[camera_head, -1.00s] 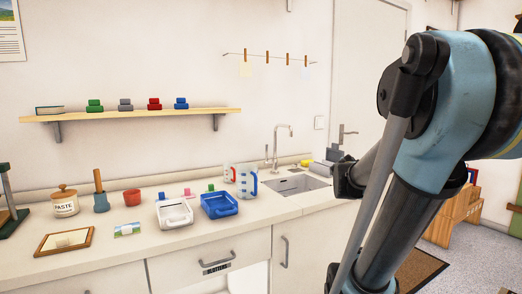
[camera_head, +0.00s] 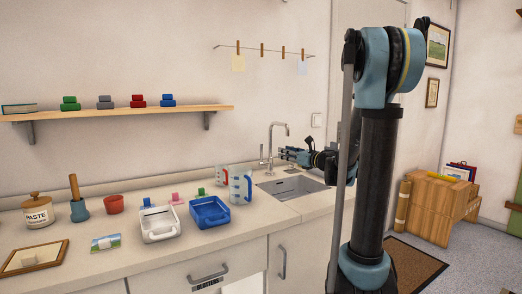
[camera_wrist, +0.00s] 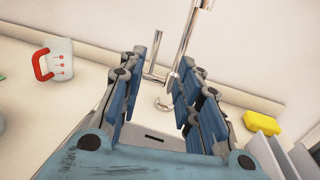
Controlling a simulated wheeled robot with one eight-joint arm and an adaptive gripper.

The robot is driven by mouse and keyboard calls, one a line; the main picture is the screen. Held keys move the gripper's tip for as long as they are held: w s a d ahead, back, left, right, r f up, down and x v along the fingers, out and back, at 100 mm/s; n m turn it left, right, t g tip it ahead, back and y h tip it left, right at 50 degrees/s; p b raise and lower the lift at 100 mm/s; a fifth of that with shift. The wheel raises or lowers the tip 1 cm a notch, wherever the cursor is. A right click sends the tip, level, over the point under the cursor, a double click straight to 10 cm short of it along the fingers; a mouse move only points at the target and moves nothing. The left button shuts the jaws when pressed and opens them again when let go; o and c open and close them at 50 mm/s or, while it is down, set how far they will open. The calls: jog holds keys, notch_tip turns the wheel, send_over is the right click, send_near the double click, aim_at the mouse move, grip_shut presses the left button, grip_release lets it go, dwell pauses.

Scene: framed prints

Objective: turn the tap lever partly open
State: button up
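The tap (camera_head: 287,137) is a tall chrome pipe with a bent spout behind the sink (camera_head: 290,187). Its thin lever (camera_head: 262,152) stands upright on the left side of the tap. My gripper (camera_head: 283,153) reaches in from the right, close to the tap. In the wrist view, my gripper (camera_wrist: 164,62) is open, with its blue-padded fingers spread. The lever (camera_wrist: 157,50) shows in the gap, nearer the left finger, and the tap pipe (camera_wrist: 186,40) shows near the right finger. I cannot tell whether either finger touches them.
Two measuring jugs (camera_head: 240,186) stand left of the sink; the red-handled jug (camera_wrist: 60,60) shows in the wrist view. A yellow sponge (camera_wrist: 262,125) lies right of the gripper. Blue (camera_head: 209,212) and white trays (camera_head: 158,224) sit on the counter. A shelf (camera_head: 120,112) hangs above.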

send_over(261, 161)
jog(key=shift+w, duration=0.4)
dwell(0.3)
grip_shut()
